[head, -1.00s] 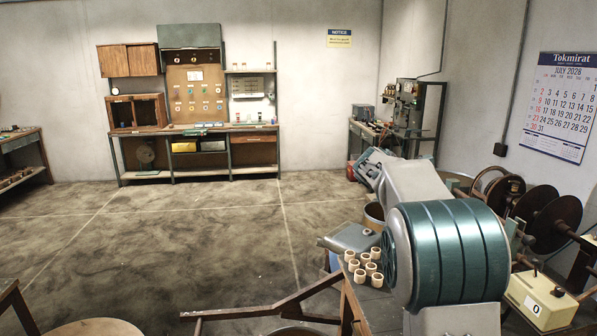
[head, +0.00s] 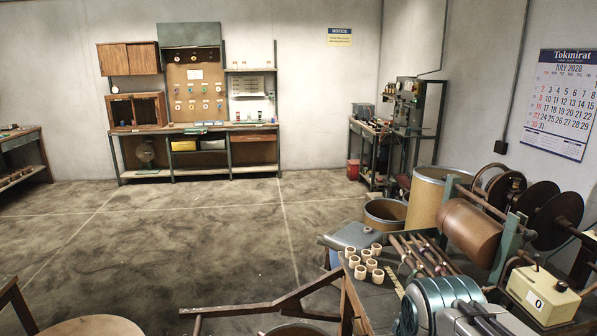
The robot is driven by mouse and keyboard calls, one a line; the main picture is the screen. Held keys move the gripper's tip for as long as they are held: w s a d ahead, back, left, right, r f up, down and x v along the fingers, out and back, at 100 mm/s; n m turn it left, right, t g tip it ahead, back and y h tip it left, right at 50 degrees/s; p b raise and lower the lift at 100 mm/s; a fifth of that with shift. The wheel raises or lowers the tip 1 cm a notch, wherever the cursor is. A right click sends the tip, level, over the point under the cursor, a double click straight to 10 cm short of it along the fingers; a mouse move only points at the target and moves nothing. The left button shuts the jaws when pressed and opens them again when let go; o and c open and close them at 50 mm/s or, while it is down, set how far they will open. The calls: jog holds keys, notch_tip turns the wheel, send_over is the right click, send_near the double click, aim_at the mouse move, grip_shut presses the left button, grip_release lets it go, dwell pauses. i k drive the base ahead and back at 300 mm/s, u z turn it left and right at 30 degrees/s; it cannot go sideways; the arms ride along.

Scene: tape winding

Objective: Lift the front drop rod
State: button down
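Several slim rods (head: 424,254) lie side by side, sloping, on the machine at the right in the head view. They have pale, brown and dark parts. I cannot tell for sure which of them is the front drop rod. My gripper's fingers do not show.
A brown roller (head: 470,232) in a green frame stands right of the rods. Pale cups (head: 361,262) stand to their left. A cream box marked 0 (head: 542,296) is at the right. Tan drums (head: 384,215) stand behind. The floor (head: 190,240) at left is open.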

aim_at(428, 272)
jog(key=z, duration=1.05)
jog(key=i, duration=0.6)
jog(key=z, duration=0.7)
